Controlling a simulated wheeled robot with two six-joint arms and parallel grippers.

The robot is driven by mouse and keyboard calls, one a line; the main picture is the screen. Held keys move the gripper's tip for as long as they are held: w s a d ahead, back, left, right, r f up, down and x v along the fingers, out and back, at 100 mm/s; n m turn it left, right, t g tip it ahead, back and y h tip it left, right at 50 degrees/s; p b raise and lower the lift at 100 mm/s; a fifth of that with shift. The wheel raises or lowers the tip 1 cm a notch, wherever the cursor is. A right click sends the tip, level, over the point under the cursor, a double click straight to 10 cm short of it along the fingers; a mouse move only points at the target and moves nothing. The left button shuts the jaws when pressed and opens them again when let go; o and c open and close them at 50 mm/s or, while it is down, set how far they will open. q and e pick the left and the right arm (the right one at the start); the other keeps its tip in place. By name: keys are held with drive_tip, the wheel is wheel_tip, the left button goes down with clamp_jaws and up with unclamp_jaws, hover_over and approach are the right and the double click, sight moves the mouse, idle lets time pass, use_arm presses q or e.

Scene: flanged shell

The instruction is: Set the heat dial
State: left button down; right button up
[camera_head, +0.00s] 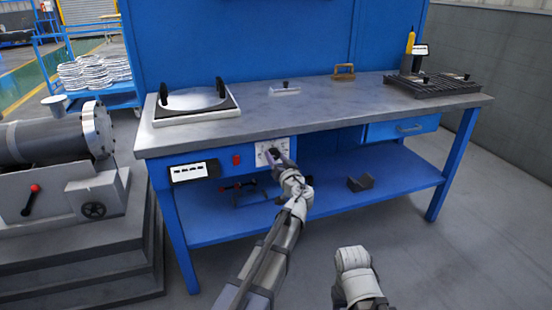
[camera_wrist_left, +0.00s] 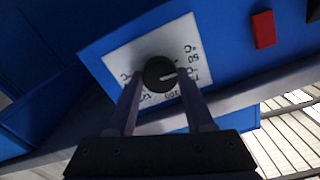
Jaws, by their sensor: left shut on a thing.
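The heat dial is a round black knob (camera_wrist_left: 160,74) with a pale pointer line, on a white marked plate (camera_wrist_left: 125,57) on the blue bench front. In the head view the plate (camera_head: 283,146) sits under the worktop's front edge, and the knob is partly hidden by my gripper. My left gripper (camera_head: 273,156) is at the knob; in the left wrist view its two fingers (camera_wrist_left: 160,82) stand on either side of the knob, shut on it. The pointer line points to the right in the wrist view. My right arm (camera_head: 354,270) shows at the bottom; its gripper is not clearly visible.
A red switch (camera_head: 236,160) and a dark-framed display (camera_head: 194,171) are left of the dial. Above, a round plate in a white frame (camera_head: 195,116) rests on the worktop (camera_head: 325,110). A lower shelf (camera_head: 325,202) juts below. A flanged grey shell (camera_head: 50,140) stands at left.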

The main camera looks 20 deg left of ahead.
use_arm(q)
drive_tip(key=m, duration=0.6)
drive_tip(key=shift+m, duration=0.4)
idle(0.4)
drive_tip(key=shift+c, duration=1.4)
unclamp_jaws()
drive_tip(key=shift+d, duration=0.1)
drive_tip(key=v, duration=0.7)
drive_tip(key=shift+s+d, duration=0.2)
drive_tip(key=shift+s, duration=0.15)
drive_tip(key=shift+f, duration=0.1)
